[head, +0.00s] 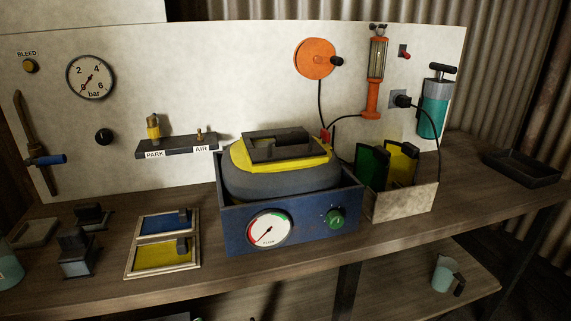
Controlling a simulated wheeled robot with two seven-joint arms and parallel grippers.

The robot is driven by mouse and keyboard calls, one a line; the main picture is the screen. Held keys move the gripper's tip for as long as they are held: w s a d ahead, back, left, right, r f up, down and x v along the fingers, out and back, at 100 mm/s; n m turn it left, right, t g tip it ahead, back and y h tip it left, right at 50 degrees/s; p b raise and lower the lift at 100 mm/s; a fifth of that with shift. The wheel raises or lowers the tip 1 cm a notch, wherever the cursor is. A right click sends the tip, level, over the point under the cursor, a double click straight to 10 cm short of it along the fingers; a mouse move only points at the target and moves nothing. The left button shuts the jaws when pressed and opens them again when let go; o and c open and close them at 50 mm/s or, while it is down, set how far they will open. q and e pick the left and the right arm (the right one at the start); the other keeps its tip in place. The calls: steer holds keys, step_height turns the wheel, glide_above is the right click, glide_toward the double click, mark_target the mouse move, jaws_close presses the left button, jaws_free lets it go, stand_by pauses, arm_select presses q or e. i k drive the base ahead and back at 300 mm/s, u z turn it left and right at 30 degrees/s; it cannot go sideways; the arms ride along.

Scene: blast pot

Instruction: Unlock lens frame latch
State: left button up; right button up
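A rounded grey case with a yellow top (236,160) sits in a blue box (240,232). A dark rectangular frame (262,152), which looks like the lens frame, lies on the yellow top. A small red piece (325,134) stands at the right rear of the case; I cannot tell whether it is the latch. No latch can be made out clearly, nor whether it is locked. Neither of my grippers is in view.
A framed tray with blue (160,225) and yellow (160,257) panels lies left of the box. A beige bin (405,203) with green and yellow plates stands right. A black tray (522,168) lies far right. The front bench strip (330,257) is clear.

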mark_target(325, 134)
steer(key=u, duration=3.25)
steer(key=k, duration=2.05)
steer(key=z, duration=1.4)
